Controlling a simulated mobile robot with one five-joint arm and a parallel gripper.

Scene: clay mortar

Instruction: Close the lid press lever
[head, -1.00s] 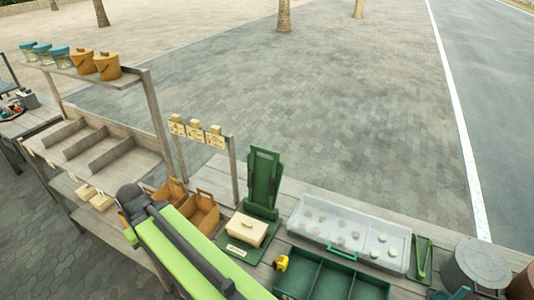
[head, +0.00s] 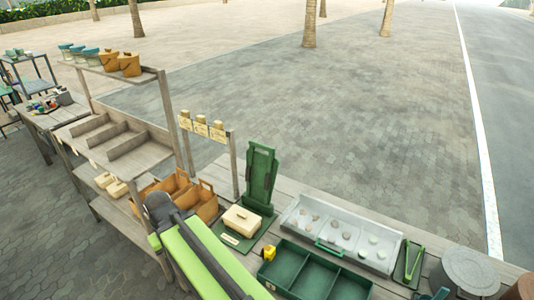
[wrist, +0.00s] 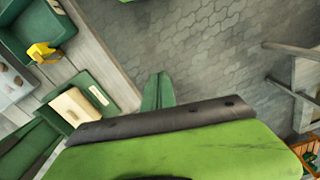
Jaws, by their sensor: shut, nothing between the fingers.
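The green lid press stands on the wooden counter, with its tall lever plate (head: 262,172) raised upright at the back. A cream box (head: 242,220) sits on the press's green base (head: 231,240), in front of the lever. In the wrist view the cream box (wrist: 75,107) is at left, and part of the green upright (wrist: 25,150) is at the lower left edge. My gripper (wrist: 159,78) shows as narrow green fingers together, over the paving and right of the box, apart from the press. In the head view its fingertips are not clear.
A green divided tray (head: 318,272) with a yellow item (head: 269,252) lies right of the press. A pale tray of discs (head: 340,235) is behind it. Brown carriers (head: 180,187), a sign post (head: 235,165) and shelves (head: 130,140) stand left.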

